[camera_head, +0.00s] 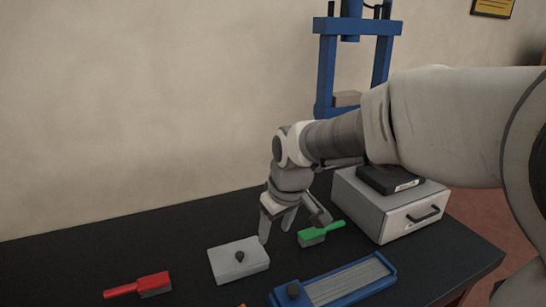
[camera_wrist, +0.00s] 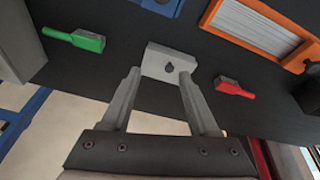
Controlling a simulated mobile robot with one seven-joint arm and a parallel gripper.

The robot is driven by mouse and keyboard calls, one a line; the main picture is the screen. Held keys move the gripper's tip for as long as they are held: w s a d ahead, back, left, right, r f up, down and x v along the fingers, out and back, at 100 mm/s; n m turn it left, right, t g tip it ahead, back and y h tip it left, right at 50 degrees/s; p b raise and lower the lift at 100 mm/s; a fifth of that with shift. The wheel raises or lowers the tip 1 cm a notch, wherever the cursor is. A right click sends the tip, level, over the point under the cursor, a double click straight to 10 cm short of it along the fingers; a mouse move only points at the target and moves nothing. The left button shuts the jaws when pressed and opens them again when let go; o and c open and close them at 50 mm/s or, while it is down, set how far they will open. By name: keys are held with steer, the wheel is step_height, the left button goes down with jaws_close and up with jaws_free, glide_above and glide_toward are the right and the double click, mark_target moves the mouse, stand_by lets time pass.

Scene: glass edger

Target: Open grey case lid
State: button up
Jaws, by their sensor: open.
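The grey case (camera_head: 226,268) lies flat on the black table, with a dark round knob (camera_head: 239,256) on top of its lid. The lid looks shut. In the wrist view the case (camera_wrist: 155,62) and its knob (camera_wrist: 169,67) show just beyond my fingertips. My gripper (camera_head: 280,230) is open and empty, above the table at the right back corner of the case in the head view. In the wrist view my gripper (camera_wrist: 160,73) has its two fingers apart, with the knob seen between their tips. I cannot tell whether a finger touches the case.
A green brush (camera_head: 321,233) lies right of the case and a red brush (camera_head: 138,286) lies left of it. A blue-framed tray (camera_head: 335,283) is in front. A drawer box (camera_head: 385,213) with a black item (camera_head: 390,180) on top stands at right. A blue press frame (camera_head: 327,70) stands behind.

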steer(key=n+y, duration=0.2)
glide_toward(240, 254)
steer(key=b+x, duration=0.2)
steer(key=x, duration=0.6)
jaws_close()
stand_by(0.3)
stand_by(1.1)
